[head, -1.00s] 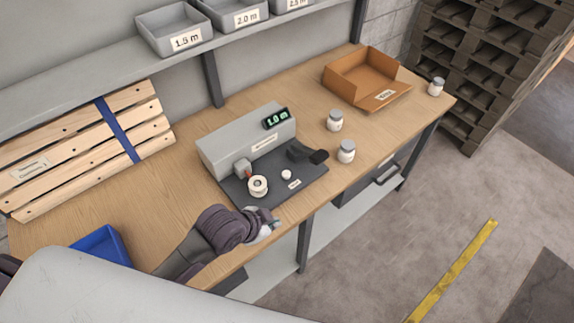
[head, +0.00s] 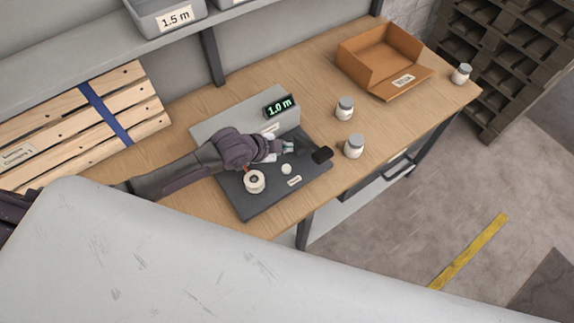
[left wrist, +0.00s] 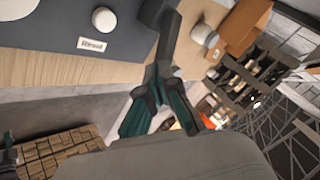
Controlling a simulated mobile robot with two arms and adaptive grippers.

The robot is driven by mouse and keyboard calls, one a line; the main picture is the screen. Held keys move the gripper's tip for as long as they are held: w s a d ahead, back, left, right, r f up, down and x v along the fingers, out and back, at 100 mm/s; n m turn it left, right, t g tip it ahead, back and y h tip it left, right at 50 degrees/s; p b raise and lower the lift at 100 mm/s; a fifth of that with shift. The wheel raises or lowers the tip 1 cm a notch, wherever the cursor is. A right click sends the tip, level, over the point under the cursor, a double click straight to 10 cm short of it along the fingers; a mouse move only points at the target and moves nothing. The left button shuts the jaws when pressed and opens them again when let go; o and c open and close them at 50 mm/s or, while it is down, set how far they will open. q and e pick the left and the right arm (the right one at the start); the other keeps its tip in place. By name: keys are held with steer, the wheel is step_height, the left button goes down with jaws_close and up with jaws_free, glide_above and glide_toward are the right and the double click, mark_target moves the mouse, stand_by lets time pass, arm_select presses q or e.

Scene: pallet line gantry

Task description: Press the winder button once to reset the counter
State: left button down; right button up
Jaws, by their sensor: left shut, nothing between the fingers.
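The winder is a grey box (head: 210,124) with a green display (head: 280,106) reading 1.0 m, on a dark base plate (head: 250,207). Its round white button (head: 286,169) sits on the plate, right of a white spool (head: 254,181); the button also shows in the left wrist view (left wrist: 103,19). A dark crank with a black handle (head: 321,154) is at the plate's right. My left gripper (head: 289,146) is shut and empty over the plate, just behind the button in the head view and apart from it.
White jars (head: 345,108) (head: 354,146) stand right of the winder, with another (head: 461,74) near the bench's far end. An open orange-brown box (head: 368,62) is behind them. Wooden slats (head: 60,110) lie at the left. A shelf with grey bins (head: 165,20) runs above.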

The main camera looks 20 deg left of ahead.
arm_select(q)
step_height(320, 180, down, 3)
steer(key=b, duration=0.2)
steer(key=shift+w+b, duration=0.1)
steer(key=shift+b, duration=0.25)
steer(key=b, duration=0.4)
glide_above(290, 166)
steer(key=s+a, duration=0.1)
steer(key=s, duration=0.1)
steer(key=f, duration=0.4)
steer(key=shift+w+f, duration=0.2)
steer(key=shift+f, duration=0.1)
steer(key=shift+f+b, duration=0.5)
steer(key=shift+f, duration=0.15)
arm_select(e)
step_height(290, 166, down, 8)
steer(key=w, duration=0.1)
steer(key=shift+w+a+r, duration=0.15)
steer(key=shift+w+r, duration=0.05)
steer(key=shift+w, duration=0.1)
arm_select(q)
steer(key=shift+f, duration=0.1)
arm_select(e)
steer(key=shift+w, duration=0.1)
arm_select(q)
steer(key=shift+f, duration=0.3)
arm_select(e)
steer(key=shift+f, duration=0.1)
